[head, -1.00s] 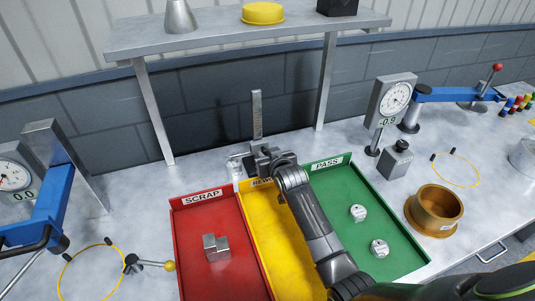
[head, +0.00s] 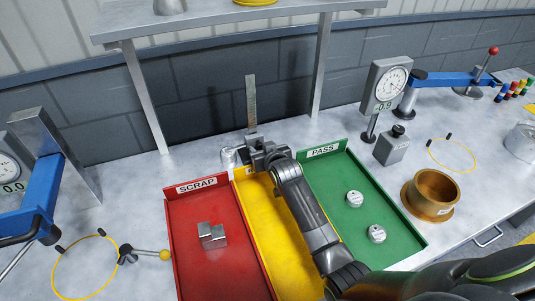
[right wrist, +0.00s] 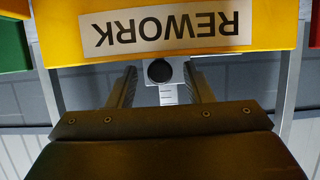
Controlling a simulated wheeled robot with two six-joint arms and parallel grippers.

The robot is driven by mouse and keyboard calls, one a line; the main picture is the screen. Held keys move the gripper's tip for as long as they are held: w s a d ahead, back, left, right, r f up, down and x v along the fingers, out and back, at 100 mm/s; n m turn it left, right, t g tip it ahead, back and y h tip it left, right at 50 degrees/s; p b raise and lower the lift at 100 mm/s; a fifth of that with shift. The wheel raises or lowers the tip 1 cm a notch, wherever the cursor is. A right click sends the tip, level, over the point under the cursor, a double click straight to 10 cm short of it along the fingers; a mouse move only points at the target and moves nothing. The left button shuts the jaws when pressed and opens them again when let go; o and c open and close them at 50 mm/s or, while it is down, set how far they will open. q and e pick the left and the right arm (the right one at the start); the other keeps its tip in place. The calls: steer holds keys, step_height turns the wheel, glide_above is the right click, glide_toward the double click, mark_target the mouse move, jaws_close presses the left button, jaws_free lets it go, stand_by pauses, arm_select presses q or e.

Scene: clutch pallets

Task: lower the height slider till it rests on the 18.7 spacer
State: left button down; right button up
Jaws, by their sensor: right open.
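The upright height scale (head: 251,98) stands behind the yellow REWORK tray. My right gripper (head: 252,148) is at its lower part, arm reaching over the tray. In the right wrist view the open fingers (right wrist: 159,88) stand either side of the scale (right wrist: 168,95) and a dark round knob (right wrist: 159,71), apparently on the slider. Gaps show between fingers and knob. A small silvery piece (head: 228,157) is just left of the gripper; I cannot tell whether it is the spacer. The slider's contact with the spacer is hidden. My left gripper is not in view.
The red SCRAP tray (head: 178,235) holds metal blocks. The green PASS tray (head: 400,238) holds two round pieces. A brass cup (head: 432,194) is at right. A shelf (head: 225,22) spans above the scale.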

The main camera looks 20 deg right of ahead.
steer(key=b+v, duration=0.2)
steer(key=v, duration=1.5)
steer(key=shift+s+r, duration=0.1)
